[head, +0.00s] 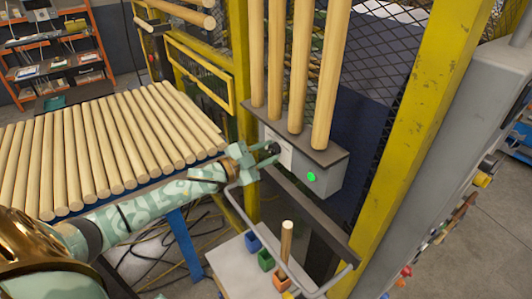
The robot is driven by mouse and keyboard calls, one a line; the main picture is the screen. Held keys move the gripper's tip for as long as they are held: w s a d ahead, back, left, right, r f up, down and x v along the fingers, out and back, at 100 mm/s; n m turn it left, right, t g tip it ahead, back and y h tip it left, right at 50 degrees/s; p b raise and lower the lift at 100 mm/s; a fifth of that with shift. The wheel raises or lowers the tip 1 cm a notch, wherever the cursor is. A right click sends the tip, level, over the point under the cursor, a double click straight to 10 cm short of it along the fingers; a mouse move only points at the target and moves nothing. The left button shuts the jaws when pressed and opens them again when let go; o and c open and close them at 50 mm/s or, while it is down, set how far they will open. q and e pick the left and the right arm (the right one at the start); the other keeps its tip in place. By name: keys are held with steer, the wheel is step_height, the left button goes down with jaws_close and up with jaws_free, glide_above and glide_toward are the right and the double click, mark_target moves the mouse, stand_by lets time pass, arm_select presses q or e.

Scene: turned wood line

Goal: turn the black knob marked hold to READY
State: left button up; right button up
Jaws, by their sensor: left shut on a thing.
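The black knob (273,148) is on the left part of the front of a grey control box (325,178). My left gripper (266,152) reaches it from the left and is shut on it, its jaws at the knob's sides. A white label plate (286,156) is beside the knob, partly hidden by the gripper. The marks on it are too small to read, so I cannot tell which way the knob points. My right gripper is not in view.
A lit green button (311,176) is right of the knob. Upright wooden rods (331,75) stand above the box. A grey bent rail (235,205) runs below the gripper, over a table (232,262) with small coloured bins. A yellow post (415,120) stands to the right.

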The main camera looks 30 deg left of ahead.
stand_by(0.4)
arm_select(q)
steer(key=o, duration=1)
steer(key=b+v, duration=0.1)
steer(key=v, duration=1.5)
steer(key=shift+s, duration=0.2)
